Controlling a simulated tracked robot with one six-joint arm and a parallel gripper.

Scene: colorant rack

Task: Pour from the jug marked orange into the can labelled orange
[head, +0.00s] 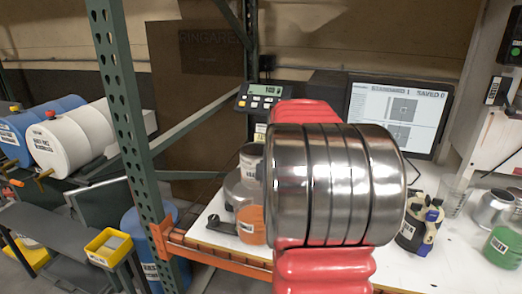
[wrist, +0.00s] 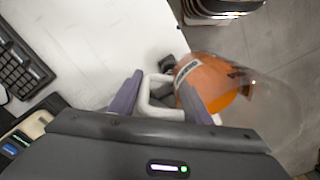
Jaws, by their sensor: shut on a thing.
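In the wrist view my gripper (wrist: 158,88) is shut on the pale handle of a clear jug (wrist: 272,95). Orange liquid shows inside the jug, and a small label is on its side. The jug lies at the table's edge in that view; I cannot tell whether its base touches the table. In the head view an orange labelled body (head: 250,226), apparently this jug, shows left of my arm, which hides the gripper. A grey metal can (head: 249,162) with a label stands behind it, partly hidden by my arm. Its label is too small to read.
A scale display (head: 259,96) stands behind the can. A monitor (head: 398,116) is at the back right. A dark and yellow container (head: 420,224), a clear cup (head: 455,195) and a green container (head: 505,246) stand on the right. A green rack post (head: 122,120) rises on the left.

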